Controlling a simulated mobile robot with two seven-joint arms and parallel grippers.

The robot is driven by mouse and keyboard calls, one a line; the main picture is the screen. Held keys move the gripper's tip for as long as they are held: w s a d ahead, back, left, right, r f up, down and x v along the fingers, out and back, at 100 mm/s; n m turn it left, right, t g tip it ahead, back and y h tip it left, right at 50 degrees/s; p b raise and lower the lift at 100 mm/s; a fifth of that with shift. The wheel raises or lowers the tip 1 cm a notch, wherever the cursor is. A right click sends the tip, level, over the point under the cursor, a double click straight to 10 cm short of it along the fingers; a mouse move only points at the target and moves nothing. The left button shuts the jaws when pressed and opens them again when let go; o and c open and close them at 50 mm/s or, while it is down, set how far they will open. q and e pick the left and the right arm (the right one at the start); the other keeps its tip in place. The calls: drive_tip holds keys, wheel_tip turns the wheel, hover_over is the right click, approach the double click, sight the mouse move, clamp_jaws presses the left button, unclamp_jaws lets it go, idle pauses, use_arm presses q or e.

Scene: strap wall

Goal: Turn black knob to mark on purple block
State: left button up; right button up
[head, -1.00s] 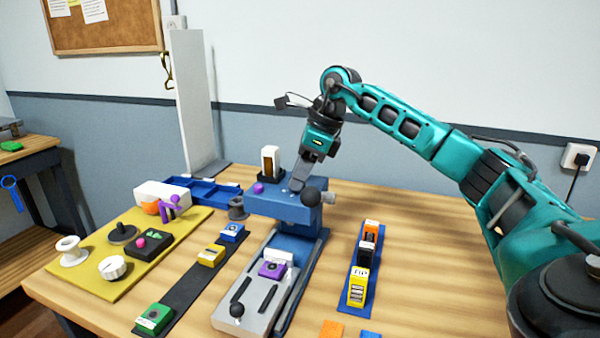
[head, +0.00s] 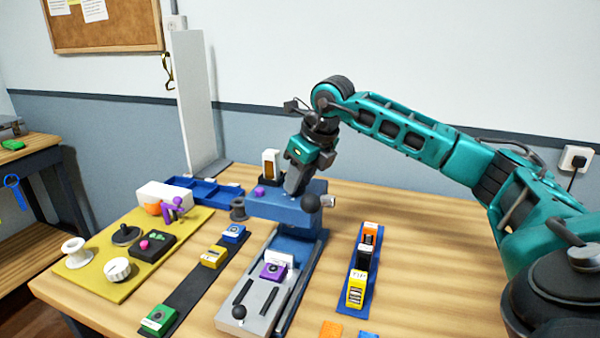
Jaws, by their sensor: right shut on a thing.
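My right gripper (head: 292,189) points down at the top of the blue press head (head: 268,207). It is shut, seemingly on the black knob there, which the fingers hide. I cannot read the knob's angle. The purple block (head: 273,271) sits on the grey fixture (head: 262,297) below and in front of the press. Its top carries a dark marking too small to read. My left gripper is not in view.
A yellow mat (head: 98,282) with a spool and dials lies left. A dark strip (head: 190,288) holds green, yellow and blue blocks. A blue strip (head: 347,289) with several blocks lies right. A tall white panel (head: 192,100) stands behind. The table's right part is clear.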

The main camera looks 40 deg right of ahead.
drive_tip(key=m+h, duration=0.1)
drive_tip(key=m, duration=0.3)
drive_tip(key=shift+a+h+p, duration=0.15)
drive_tip(key=shift+h+p, duration=0.25)
drive_tip(key=shift+m, duration=0.4)
drive_tip(key=o, duration=1)
drive_tip(key=shift+o, duration=0.2)
drive_tip(key=v, duration=1.3)
drive_tip(key=shift+p, duration=0.45)
